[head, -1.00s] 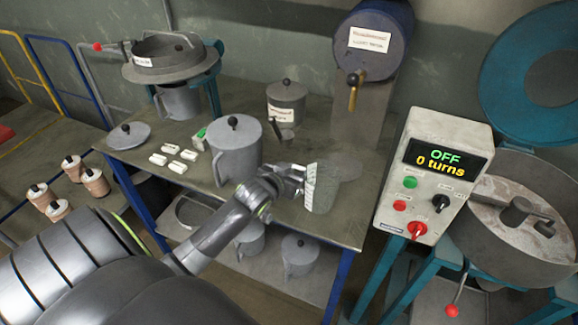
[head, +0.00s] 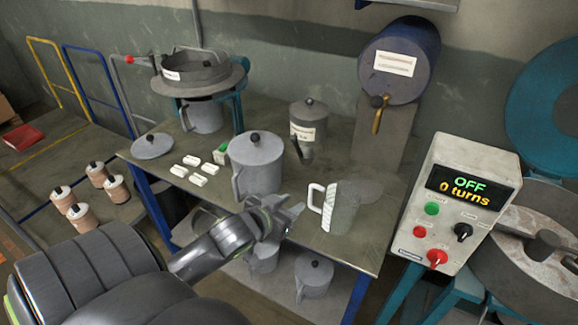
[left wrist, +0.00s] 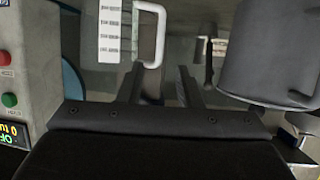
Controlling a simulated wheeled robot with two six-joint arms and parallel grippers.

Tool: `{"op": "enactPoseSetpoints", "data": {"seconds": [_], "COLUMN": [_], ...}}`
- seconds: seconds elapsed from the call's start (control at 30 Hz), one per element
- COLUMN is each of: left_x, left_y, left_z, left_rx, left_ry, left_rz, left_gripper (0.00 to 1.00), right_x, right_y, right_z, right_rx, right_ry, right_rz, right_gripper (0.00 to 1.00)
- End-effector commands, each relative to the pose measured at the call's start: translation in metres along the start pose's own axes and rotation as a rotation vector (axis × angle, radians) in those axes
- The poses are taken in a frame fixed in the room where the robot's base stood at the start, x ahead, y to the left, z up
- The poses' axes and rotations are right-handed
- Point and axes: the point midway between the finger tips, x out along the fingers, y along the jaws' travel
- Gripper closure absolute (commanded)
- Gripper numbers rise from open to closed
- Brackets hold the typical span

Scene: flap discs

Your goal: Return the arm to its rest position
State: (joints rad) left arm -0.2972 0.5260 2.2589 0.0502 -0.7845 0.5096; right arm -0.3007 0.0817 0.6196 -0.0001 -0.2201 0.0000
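My left gripper (head: 294,216) is in front of the table, left of and nearer than a clear measuring jug (head: 343,208) with a white handle. The jug stands upright on the table near its front edge. In the left wrist view the two fingers of my left gripper (left wrist: 160,78) are apart with nothing between them. The jug's white handle (left wrist: 161,36) and its marked scale (left wrist: 110,32) show beyond the fingertips, apart from them. My right gripper is in neither view.
A grey lidded pot (head: 256,165) stands close by my left gripper and looms at the right of the wrist view (left wrist: 268,55). The control box (head: 456,205) reads "OFF, 0 turns". White blocks (head: 195,170) lie on the table (head: 300,235). Pots stand on the lower shelf.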

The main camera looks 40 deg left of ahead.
Motion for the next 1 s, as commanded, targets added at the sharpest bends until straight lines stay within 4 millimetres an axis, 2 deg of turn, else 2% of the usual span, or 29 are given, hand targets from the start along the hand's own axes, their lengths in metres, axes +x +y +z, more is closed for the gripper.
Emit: {"op": "enactPoseSetpoints", "data": {"seconds": [0.47,0.57,0.67,0.73,0.9,1.0], "left_x": [0.0,-0.003,-0.015,-0.03,-0.078,-0.105], "left_y": [0.0,0.001,0.002,0.005,0.014,0.021], "left_z": [0.0,0.008,0.033,0.06,0.12,0.144], "left_rx": [0.001,0.003,0.015,0.03,0.074,0.093], "left_ry": [0.0,-0.026,-0.117,-0.22,-0.49,-0.621], "left_rz": [0.0,-0.011,-0.044,-0.075,-0.115,-0.116], "left_gripper": [0.68,0.68,0.68,0.68,0.68,0.68], "right_x": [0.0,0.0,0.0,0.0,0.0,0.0], "right_y": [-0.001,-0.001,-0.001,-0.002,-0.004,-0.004], "right_z": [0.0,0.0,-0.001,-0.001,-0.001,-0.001], "right_rx": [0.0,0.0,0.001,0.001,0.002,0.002], "right_ry": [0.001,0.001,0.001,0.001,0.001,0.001], "right_rz": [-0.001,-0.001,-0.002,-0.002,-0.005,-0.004], "right_gripper": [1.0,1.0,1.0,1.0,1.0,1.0]}}
